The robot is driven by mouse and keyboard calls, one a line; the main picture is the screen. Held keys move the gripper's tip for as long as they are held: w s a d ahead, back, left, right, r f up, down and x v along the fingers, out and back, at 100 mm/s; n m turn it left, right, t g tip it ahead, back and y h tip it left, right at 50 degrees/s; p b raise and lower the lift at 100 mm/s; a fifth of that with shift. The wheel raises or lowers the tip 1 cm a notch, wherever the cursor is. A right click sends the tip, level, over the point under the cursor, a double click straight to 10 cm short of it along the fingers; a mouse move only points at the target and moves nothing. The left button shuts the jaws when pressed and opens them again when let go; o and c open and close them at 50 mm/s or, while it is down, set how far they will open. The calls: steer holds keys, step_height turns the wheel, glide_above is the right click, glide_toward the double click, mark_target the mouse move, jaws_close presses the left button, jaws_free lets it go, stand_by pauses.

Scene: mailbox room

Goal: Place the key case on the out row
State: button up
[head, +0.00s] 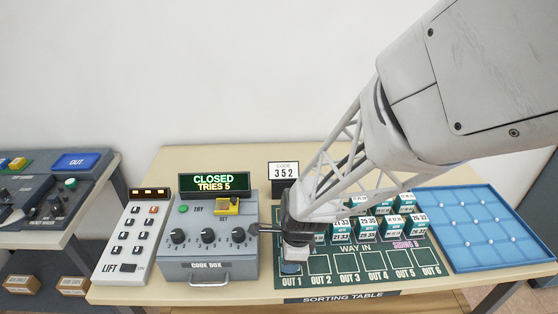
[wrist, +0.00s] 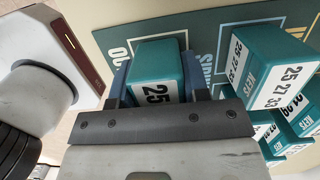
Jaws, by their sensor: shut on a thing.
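In the head view my gripper (head: 292,264) hangs low at the left end of the sorting table's green mat, by the OUT 1 square. In the wrist view it is shut on a teal key case (wrist: 157,68) with a white label reading "25", with a blue finger on either side. I cannot tell the held case apart in the head view. The out row (head: 375,265) runs along the mat's front edge, with squares marked OUT 1 to OUT 6. OUT 2 to OUT 6 look empty; OUT 1 is partly hidden by my gripper.
Several teal and white cases (head: 397,226) stand on the mat behind the row. The code box (head: 210,265) stands close on the left, its display reading CLOSED, TRIES 5. A code card (head: 284,170) reads 352. A blue tray (head: 490,228) lies at right.

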steer(key=shift+f, duration=0.2)
steer(key=o, duration=1)
steer(key=shift+c, duration=0.2)
steer(key=shift+r, duration=0.2)
steer(key=r, duration=0.4)
steer(key=d+r, duration=0.1)
steer(key=r, duration=0.7)
steer(key=shift+d, duration=0.35)
